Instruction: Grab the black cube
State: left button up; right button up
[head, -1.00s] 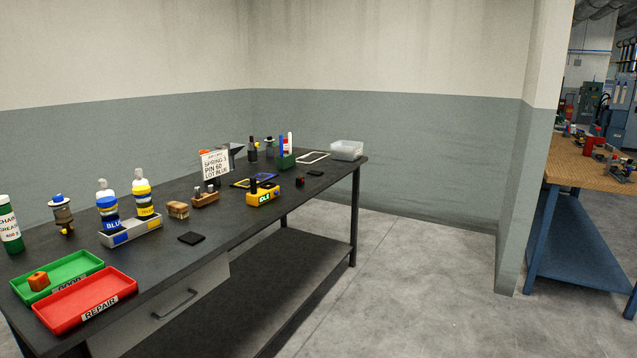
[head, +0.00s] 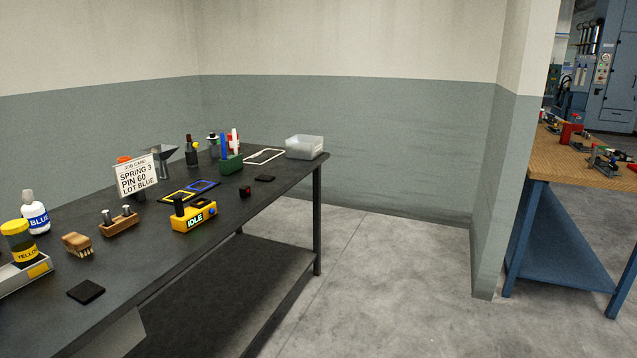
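A small dark cube (head: 245,191) sits on the black-topped workbench (head: 230,228), near its front edge and right of the yellow IDLE device. It looks black with some red on it; it is too small to make out more. A flat black square (head: 86,291) lies at the near front edge of the bench, and another small flat black piece (head: 264,178) lies behind the cube. Neither of these looks like a cube. Neither of my grippers is in view.
The yellow IDLE device (head: 194,216), a green holder (head: 231,164) with markers and a clear bin (head: 304,147) stand around the cube. A job card (head: 136,176) stands further left. The floor (head: 390,280) is open between this bench and a wood-topped blue bench (head: 560,160).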

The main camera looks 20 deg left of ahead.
aim_at(244, 192)
jog(key=u, duration=0.15)
jog(key=i, duration=1.2)
jog(key=u, duration=0.7)
